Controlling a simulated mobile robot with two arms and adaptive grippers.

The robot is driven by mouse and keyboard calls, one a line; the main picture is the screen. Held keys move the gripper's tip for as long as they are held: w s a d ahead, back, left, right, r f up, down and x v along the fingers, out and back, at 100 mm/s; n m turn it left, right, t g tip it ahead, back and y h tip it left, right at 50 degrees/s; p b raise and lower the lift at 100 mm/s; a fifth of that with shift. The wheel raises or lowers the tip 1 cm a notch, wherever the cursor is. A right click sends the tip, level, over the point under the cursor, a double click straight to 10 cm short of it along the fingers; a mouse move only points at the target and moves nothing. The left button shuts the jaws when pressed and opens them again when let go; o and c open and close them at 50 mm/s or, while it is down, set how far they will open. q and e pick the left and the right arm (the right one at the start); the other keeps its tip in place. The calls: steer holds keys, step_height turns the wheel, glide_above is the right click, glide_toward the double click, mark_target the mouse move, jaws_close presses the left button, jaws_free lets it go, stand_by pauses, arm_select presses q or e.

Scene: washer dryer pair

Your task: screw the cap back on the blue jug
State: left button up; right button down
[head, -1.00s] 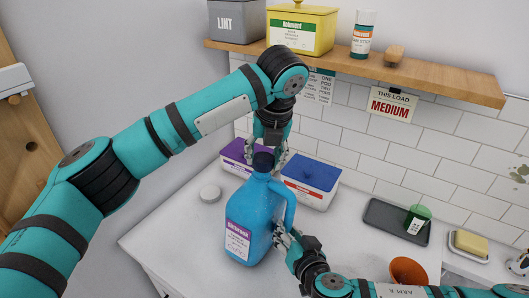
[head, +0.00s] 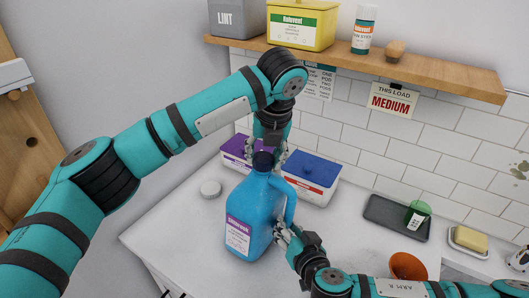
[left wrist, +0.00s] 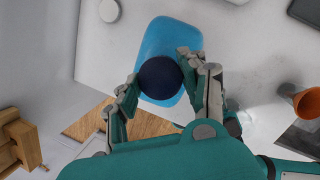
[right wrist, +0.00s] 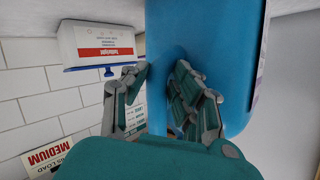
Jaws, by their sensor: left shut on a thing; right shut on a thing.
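The blue jug (head: 246,215) stands upright on the white worktop, its label facing front. The dark navy cap (head: 263,161) sits at the jug's mouth; whether it is threaded on cannot be told. My left gripper (head: 266,157) comes from above and is shut on the cap; in the left wrist view the cap (left wrist: 160,78) lies between its fingers, over the jug (left wrist: 166,40). My right gripper (head: 284,232) is shut on the jug at its lower right side, by the handle; the right wrist view shows its fingers (right wrist: 160,82) against the blue jug body (right wrist: 205,35).
A purple-lidded tub (head: 237,150) and a blue-lidded tub (head: 312,178) stand close behind the jug. A white round lid (head: 210,188) lies left of it. A wooden shelf (head: 370,65) is above.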

arm_select(q)
steer(key=m+h, duration=0.1)
steer(key=m, duration=0.3)
steer(key=shift+a+m, duration=0.1)
steer(key=shift+m, duration=0.2)
steer(key=m+h, duration=0.1)
steer(key=m, duration=0.4)
steer(key=shift+w+g, duration=0.1)
steer(key=shift+g, duration=0.3)
steer(key=o, duration=0.8)
steer(key=shift+c, duration=0.2)
steer(key=shift+d+r, duration=0.15)
steer(key=shift+r, duration=1)
steer(key=shift+d+r, duration=0.1)
steer(key=shift+r, duration=1.05)
steer(key=shift+c, duration=0.3)
